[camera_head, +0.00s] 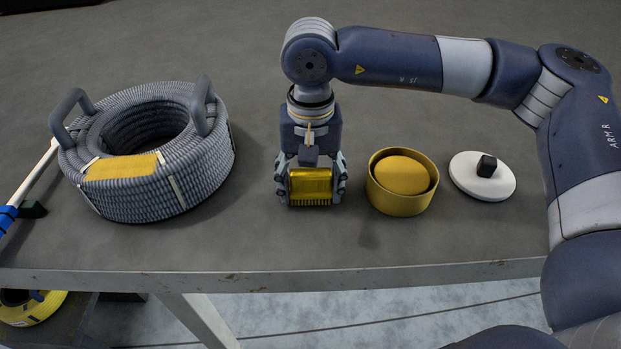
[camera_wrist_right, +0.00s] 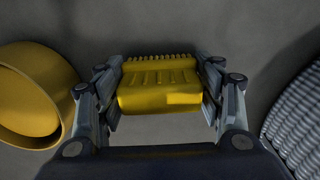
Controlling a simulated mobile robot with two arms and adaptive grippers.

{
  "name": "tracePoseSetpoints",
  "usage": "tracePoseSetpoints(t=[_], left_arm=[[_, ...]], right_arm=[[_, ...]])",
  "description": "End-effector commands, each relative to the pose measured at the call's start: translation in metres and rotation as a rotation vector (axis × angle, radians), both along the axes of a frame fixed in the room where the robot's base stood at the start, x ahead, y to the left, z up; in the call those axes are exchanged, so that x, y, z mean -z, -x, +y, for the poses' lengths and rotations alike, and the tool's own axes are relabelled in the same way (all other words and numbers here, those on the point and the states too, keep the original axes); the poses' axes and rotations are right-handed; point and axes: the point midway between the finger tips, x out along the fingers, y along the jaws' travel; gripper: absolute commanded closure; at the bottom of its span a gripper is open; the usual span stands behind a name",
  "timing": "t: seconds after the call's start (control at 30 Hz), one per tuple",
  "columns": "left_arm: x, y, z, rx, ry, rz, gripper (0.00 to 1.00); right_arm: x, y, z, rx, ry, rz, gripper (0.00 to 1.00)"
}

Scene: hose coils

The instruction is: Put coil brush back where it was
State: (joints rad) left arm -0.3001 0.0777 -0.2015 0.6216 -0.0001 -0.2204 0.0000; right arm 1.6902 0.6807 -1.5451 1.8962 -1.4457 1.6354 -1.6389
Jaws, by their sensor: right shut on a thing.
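The coil brush (camera_head: 311,184) is a yellow block with a row of short bristles along one edge. My right gripper (camera_head: 311,188) is shut on it, one finger on each side, with the bristles pointing down to the table. In the right wrist view the brush (camera_wrist_right: 160,86) sits between the two fingers of the right gripper (camera_wrist_right: 160,95). I cannot tell whether the brush touches the table or hangs just above it. My left gripper is not in view.
A grey hose coil (camera_head: 143,197) with two handles stands left of the brush. A yellow round container (camera_head: 402,200) stands close on the right, then a white lid (camera_head: 484,184) with a black knob. A white-and-blue rod (camera_head: 35,176) lies at far left. The table's front edge (camera_head: 400,271) is near.

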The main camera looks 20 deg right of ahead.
Motion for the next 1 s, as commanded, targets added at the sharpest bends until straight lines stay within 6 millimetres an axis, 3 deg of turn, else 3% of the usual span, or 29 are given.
tracePoseSetpoints(t=[0.27, 0.3, 0.37, 0.77, 0.87, 1.0], left_arm=[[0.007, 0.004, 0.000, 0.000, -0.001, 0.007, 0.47], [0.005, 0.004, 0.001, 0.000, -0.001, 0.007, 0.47], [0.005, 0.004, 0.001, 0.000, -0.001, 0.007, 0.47], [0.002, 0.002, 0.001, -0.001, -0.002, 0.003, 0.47], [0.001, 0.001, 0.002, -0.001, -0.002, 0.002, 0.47], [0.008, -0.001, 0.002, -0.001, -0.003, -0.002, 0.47]], right_arm=[[0.005, 0.000, 0.000, 0.000, 0.000, 0.000, 0.60], [0.003, 0.000, 0.000, 0.000, 0.001, 0.000, 0.29], [0.003, 0.000, 0.000, 0.000, 0.001, 0.000, 0.18], [0.000, 0.000, 0.000, 0.000, 0.000, 0.000, 0.18], [-0.005, -0.001, 0.001, 0.000, 0.000, -0.002, 0.18], [-0.029, -0.001, 0.001, -0.001, -0.002, -0.004, 0.18]])
